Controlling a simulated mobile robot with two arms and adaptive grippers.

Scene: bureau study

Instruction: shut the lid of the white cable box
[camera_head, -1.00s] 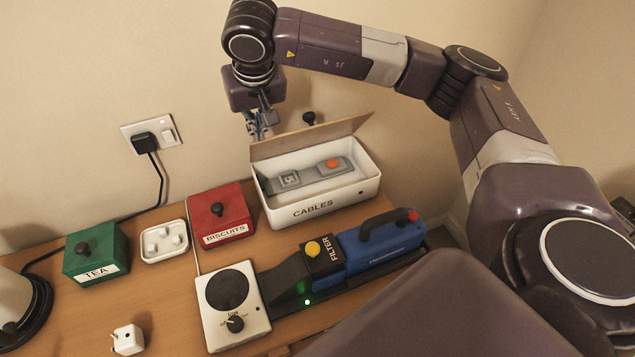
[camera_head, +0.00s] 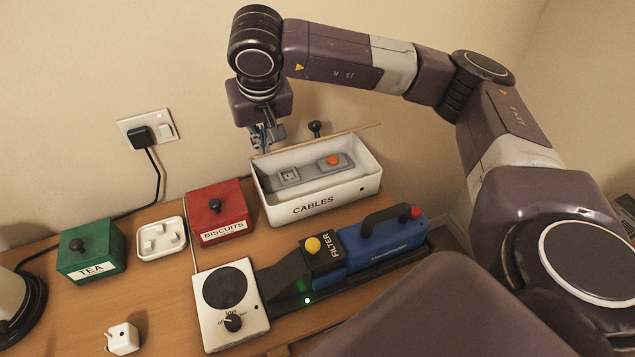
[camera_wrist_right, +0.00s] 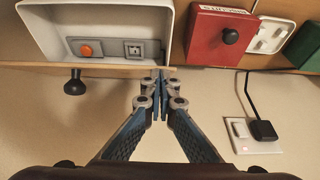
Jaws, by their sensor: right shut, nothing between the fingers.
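The white cable box (camera_head: 318,207), marked CABLES, stands at the back of the desk with its interior showing. Its wooden lid (camera_head: 345,134) is raised at the back edge and shows nearly edge-on; the black knob (camera_head: 315,128) is on its far side. The right wrist view also shows the lid (camera_wrist_right: 110,72) and its knob (camera_wrist_right: 75,83). A grey power strip (camera_head: 308,170) with an orange switch lies inside the box. My right gripper (camera_head: 266,140) is shut and empty behind the lid's left end; its fingertips (camera_wrist_right: 160,76) look close to or touching the lid. My left gripper is not in view.
A red BISCUITS box (camera_head: 222,222) stands left of the cable box. A blue FILTER device (camera_head: 375,246) lies in front. A wall socket (camera_head: 150,127) with a plug is behind.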

